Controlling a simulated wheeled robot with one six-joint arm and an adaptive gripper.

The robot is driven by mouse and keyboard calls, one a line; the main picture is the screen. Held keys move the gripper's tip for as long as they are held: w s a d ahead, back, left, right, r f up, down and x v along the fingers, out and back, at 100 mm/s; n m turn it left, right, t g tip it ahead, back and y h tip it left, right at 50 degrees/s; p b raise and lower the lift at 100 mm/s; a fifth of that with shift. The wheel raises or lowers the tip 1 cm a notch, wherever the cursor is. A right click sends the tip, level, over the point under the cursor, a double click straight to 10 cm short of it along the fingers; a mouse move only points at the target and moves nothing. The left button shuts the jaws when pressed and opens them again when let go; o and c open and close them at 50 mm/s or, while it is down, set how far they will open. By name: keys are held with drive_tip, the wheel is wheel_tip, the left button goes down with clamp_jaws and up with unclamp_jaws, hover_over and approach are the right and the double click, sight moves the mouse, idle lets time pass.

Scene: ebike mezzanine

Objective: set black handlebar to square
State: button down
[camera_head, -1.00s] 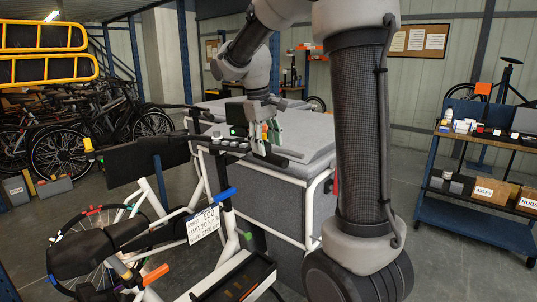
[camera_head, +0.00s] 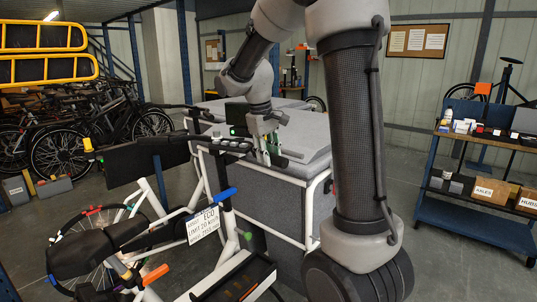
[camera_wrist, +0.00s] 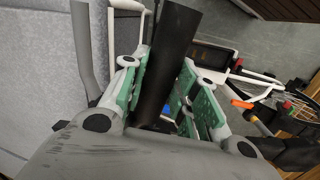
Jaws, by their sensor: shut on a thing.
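The black handlebar (camera_head: 231,151) sits on top of the white-framed cargo bike's front post, behind its grey box. In the wrist view a thick black tube of the handlebar (camera_wrist: 174,48) runs between my green-padded fingers. My gripper (camera_head: 271,157) is shut on the bar's right part, at the rear edge of the box. In the wrist view my gripper (camera_wrist: 172,92) has a pad on each side of the tube. The bar's far right end is largely hidden by my fingers in the head view. I cannot tell its exact angle to the frame.
The large grey box (camera_head: 290,140) has a white tube rail beside my gripper. A black panel (camera_head: 147,160) stands left of the handlebar. A saddle (camera_head: 80,253) and ECO sign (camera_head: 203,226) are nearer. A blue shelf cart (camera_head: 470,211) stands right, with open floor before it.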

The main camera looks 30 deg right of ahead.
drive_tip(key=s+a+m, duration=0.1)
drive_tip(key=a+m, duration=0.2)
drive_tip(key=a, duration=0.3)
drive_tip(key=shift+a+f, duration=0.3)
drive_tip(key=shift+s, duration=0.1)
drive_tip(key=c, duration=1.1)
unclamp_jaws()
drive_tip(key=v, duration=1.2)
